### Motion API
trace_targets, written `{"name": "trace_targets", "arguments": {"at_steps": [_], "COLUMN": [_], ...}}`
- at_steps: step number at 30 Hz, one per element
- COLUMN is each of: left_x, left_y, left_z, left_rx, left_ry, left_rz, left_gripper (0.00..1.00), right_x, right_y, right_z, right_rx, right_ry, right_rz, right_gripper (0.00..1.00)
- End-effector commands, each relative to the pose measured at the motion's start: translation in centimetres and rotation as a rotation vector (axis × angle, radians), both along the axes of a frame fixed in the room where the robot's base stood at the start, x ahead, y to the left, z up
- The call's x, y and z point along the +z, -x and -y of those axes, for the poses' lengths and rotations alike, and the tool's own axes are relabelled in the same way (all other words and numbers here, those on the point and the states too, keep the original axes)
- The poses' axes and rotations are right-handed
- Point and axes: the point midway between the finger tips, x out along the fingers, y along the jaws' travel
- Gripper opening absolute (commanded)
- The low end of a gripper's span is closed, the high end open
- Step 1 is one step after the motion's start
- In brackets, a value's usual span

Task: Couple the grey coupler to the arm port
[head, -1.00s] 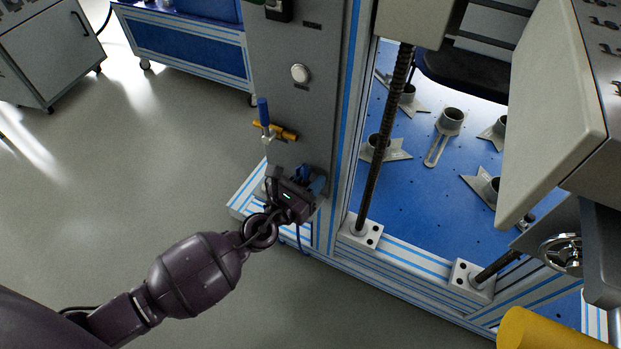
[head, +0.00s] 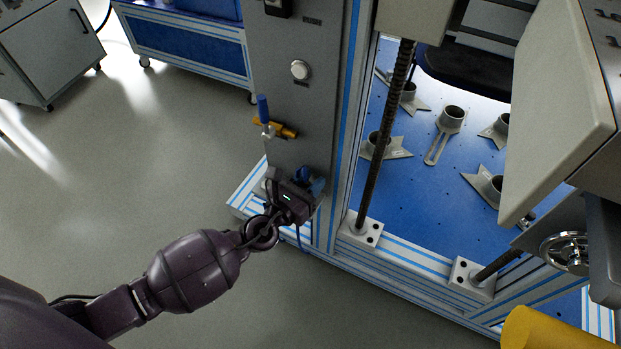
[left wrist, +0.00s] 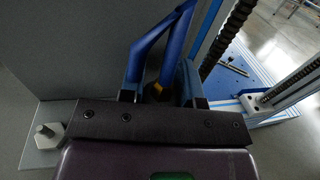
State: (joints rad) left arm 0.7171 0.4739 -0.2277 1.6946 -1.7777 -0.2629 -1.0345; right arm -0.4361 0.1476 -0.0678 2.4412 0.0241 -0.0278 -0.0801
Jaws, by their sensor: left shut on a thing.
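My left gripper (head: 312,182) is low in front of the grey column's panel, just below the valve. I cannot make out the arm port. A dark hose or cable (head: 299,238) hangs below the gripper. My right gripper is not in view.
A yellow valve with a blue handle (head: 263,108) sticks out of the panel (head: 300,110) above the gripper. A metal hex fitting (left wrist: 47,136) is at the left wrist view's lower left. A screw shaft (head: 383,140) and a blue plate (head: 430,195) lie right. Open floor is left.

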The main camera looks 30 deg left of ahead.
Motion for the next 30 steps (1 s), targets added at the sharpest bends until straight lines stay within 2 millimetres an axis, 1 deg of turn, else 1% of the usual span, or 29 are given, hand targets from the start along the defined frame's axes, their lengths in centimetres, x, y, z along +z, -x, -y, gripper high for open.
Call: {"name": "trace_targets", "arguments": {"at_steps": [26, 27, 30], "left_x": [-1.8, -1.8, -1.8], "left_y": [0.0, 0.0, 0.0], "left_z": [0.0, 0.0, 0.0], "left_rx": [0.000, 0.000, 0.000], "left_ry": [-0.001, 0.000, 0.000], "left_rz": [0.000, 0.000, -0.001], "left_gripper": [0.06, 0.35, 0.50], "right_x": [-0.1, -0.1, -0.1], "right_y": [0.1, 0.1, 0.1], "right_z": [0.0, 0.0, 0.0], "right_rx": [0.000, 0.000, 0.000], "right_ry": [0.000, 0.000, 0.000], "right_rz": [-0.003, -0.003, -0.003], "right_gripper": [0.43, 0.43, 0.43]}}
